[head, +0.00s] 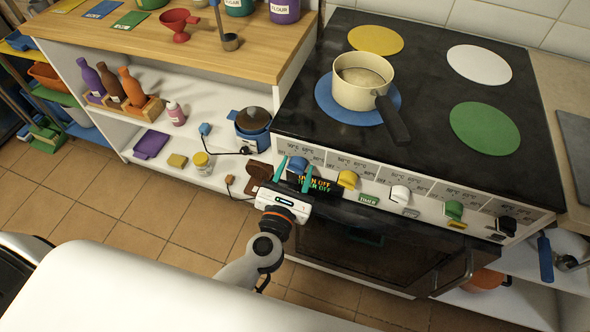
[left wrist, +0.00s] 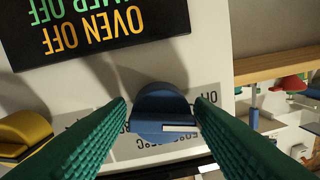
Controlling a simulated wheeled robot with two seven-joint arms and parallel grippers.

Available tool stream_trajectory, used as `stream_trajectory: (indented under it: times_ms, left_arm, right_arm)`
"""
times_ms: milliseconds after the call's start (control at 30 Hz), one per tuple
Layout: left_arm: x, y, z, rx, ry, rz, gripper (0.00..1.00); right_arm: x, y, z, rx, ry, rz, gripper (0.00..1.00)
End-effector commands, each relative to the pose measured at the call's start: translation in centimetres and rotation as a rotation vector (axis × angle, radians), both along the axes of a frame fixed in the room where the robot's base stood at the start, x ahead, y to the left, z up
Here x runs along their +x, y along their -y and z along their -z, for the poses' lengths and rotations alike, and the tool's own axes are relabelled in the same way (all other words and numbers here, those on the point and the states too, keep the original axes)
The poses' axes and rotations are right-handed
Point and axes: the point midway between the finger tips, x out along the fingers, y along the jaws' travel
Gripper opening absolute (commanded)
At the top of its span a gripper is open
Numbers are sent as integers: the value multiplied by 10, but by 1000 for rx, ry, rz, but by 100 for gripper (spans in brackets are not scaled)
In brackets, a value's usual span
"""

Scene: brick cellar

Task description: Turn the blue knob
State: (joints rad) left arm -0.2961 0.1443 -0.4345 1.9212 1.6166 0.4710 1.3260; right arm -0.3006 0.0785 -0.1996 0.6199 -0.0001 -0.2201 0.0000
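The blue knob (head: 298,164) is the leftmost knob on the stove's front panel. In the left wrist view the blue knob (left wrist: 160,104) shows between my fingertips, with a pale mark on its edge. My left gripper (head: 293,177) is open in front of the panel, its teal fingers pointing at the knob. In the left wrist view my left gripper (left wrist: 161,103) has one green finger towards each side of the knob, with narrow gaps. I cannot tell how deep the fingertips reach. My right gripper is not in view.
A display (head: 316,183) reading "OVEN OFF" sits beside the knob. The yellow knob (head: 348,179), white knob (head: 400,194) and green knob (head: 453,210) are further right. A cream saucepan (head: 362,90) stands on the blue burner (head: 330,104). Open shelves lie left.

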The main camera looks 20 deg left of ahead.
Motion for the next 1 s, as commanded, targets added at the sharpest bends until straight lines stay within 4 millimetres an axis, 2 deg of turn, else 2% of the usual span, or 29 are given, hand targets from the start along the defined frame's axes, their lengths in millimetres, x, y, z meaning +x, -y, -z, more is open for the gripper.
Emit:
stream_trajectory:
  times_ms: [33, 200, 567, 1000]
  left_arm:
    - [0, 0, 0, 0, 0, 0, 39]
    - [0, 0, 0, 0, 0, 0, 15]
    - [0, 0, -1, 68, 2, 1, 15]
    - [0, 0, -1, 424, 12, 0, 15]
  right_arm:
    - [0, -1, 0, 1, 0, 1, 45]
    - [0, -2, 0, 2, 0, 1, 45]
    - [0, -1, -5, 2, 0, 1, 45]
    - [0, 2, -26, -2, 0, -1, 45]
